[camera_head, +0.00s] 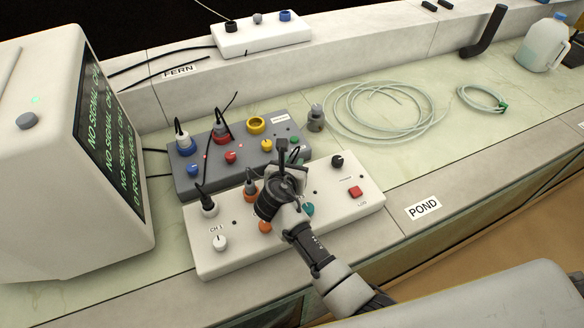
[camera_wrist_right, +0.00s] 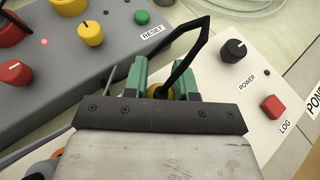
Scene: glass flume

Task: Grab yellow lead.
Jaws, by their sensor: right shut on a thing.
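My right gripper (camera_head: 287,168) is over the middle of the white control box (camera_head: 360,203). In the wrist view its green fingers (camera_wrist_right: 160,82) are shut on the yellow lead (camera_wrist_right: 160,92). Only a little of its yellow plug shows between the fingers; its black cable rises and bends toward the upper right. In the head view the gripper and wrist hide most of the lead. I cannot tell whether the plug sits in a socket of the white box. My left gripper is not in view.
The grey box (camera_head: 183,182) behind has blue and red leads, an open yellow socket (camera_head: 256,124) and several knobs. White (camera_head: 208,205) and orange (camera_head: 250,189) leads stand left of my gripper. A monitor (camera_head: 60,150) is at left; coiled tubing (camera_head: 380,110) lies behind right.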

